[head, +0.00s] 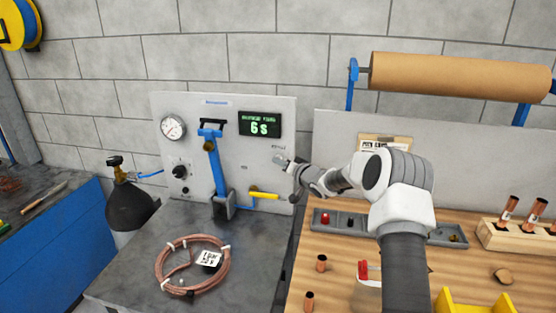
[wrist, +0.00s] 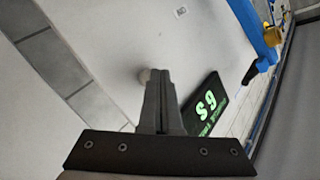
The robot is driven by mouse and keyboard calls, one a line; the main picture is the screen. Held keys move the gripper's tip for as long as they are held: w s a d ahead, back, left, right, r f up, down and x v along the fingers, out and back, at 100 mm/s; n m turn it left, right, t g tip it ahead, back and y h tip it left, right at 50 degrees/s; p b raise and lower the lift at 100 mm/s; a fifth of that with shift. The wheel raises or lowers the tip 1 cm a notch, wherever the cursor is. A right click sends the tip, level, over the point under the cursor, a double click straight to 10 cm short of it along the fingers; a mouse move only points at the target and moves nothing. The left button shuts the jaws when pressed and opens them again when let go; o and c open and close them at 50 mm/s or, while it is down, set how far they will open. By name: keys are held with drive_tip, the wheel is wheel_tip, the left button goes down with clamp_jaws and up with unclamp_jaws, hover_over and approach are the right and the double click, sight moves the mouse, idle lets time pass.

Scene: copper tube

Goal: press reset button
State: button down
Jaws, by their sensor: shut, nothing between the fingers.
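A light grey panel (head: 245,165) stands upright against the wall. Its black display (head: 260,124) reads "6 s" in green; the display also shows in the wrist view (wrist: 208,108). My gripper (head: 281,160) is at the panel's right side, below the display and just under a small, unreadable label. In the wrist view, my gripper (wrist: 160,76) has its fingers together and empty. A small, pale round knob (wrist: 145,75), which looks like the button, shows just beside the fingertips, partly hidden by them. I cannot tell whether the fingertips touch it.
The panel carries a gauge (head: 173,127), a black knob (head: 180,172), a blue lever (head: 213,160) and a yellow-handled valve (head: 264,194). A copper coil (head: 193,265) lies on the grey bench. A grey tray (head: 383,226) and a wooden tube rack (head: 516,237) are on the wooden bench.

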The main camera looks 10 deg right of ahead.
drive_tip(key=shift+w, duration=0.2)
drive_tip(key=shift+s, duration=0.1)
idle(0.4)
drive_tip(key=shift+s+a+b, duration=0.25)
drive_tip(key=shift+s+b, duration=0.05)
drive_tip(key=shift+s, duration=0.45)
drive_tip(key=shift+s, duration=0.1)
drive_tip(key=shift+s+a+b, duration=0.3)
drive_tip(key=shift+s+b, duration=0.05)
drive_tip(key=shift+s, duration=0.4)
drive_tip(key=shift+s+a+b, duration=0.35)
drive_tip(key=shift+s+b, duration=0.05)
drive_tip(key=shift+s, duration=0.35)
drive_tip(key=shift+s+a+b, duration=0.3)
drive_tip(key=shift+s+b, duration=0.05)
drive_tip(key=shift+s, duration=0.4)
drive_tip(key=shift+r, duration=0.1)
